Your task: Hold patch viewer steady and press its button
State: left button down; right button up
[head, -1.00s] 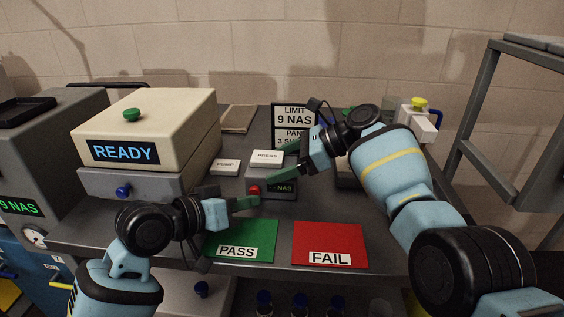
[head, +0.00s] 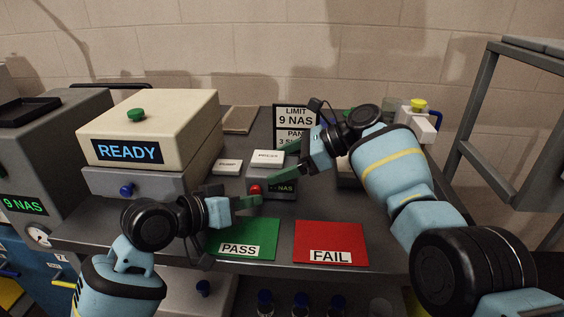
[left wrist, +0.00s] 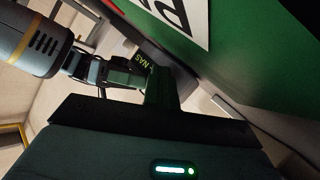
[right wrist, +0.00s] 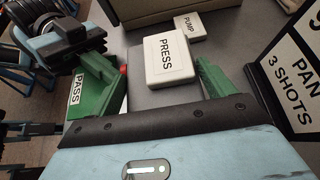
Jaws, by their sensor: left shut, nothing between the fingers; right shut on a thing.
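The patch viewer (head: 272,187) is a small grey box on the bench, with a red button (head: 255,189) and a dark display reading NAS on its front. A white block marked PRESS (head: 268,156) is on its top; it also shows in the right wrist view (right wrist: 172,60). My right gripper (head: 290,160) is shut on the viewer, its green fingers on either side. My left gripper (head: 258,201) is shut and empty, its tips just in front of and below the red button. I cannot tell whether they touch it.
A green PASS mat (head: 255,233) and a red FAIL mat (head: 331,235) lie in front. A white PUMP block (head: 227,167) sits left of the viewer. A cream-lidded unit reading READY (head: 190,115) stands at left. A LIMIT sign (head: 296,114) stands behind.

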aim_at(242, 237)
pick_arm(q)
jog(key=shift+w+a+r, duration=0.3)
jog(key=shift+a+r, duration=0.05)
jog(key=shift+r, duration=0.1)
pick_arm(e)
jog(key=shift+r, duration=0.15)
pick_arm(q)
jog(key=shift+s, duration=0.15)
pick_arm(e)
jog(key=shift+w+d, duration=0.1)
jog(key=shift+w, duration=0.15)
pick_arm(q)
jog(key=shift+d+f, duration=0.1)
jog(key=shift+f, duration=0.15)
pick_arm(e)
jog(key=shift+w+f, duration=0.25)
jog(key=shift+f, duration=0.05)
pick_arm(q)
jog(key=shift+s, duration=0.3)
pick_arm(e)
jog(key=shift+s, duration=0.1)
pick_arm(q)
jog(key=shift+s, duration=2.9)
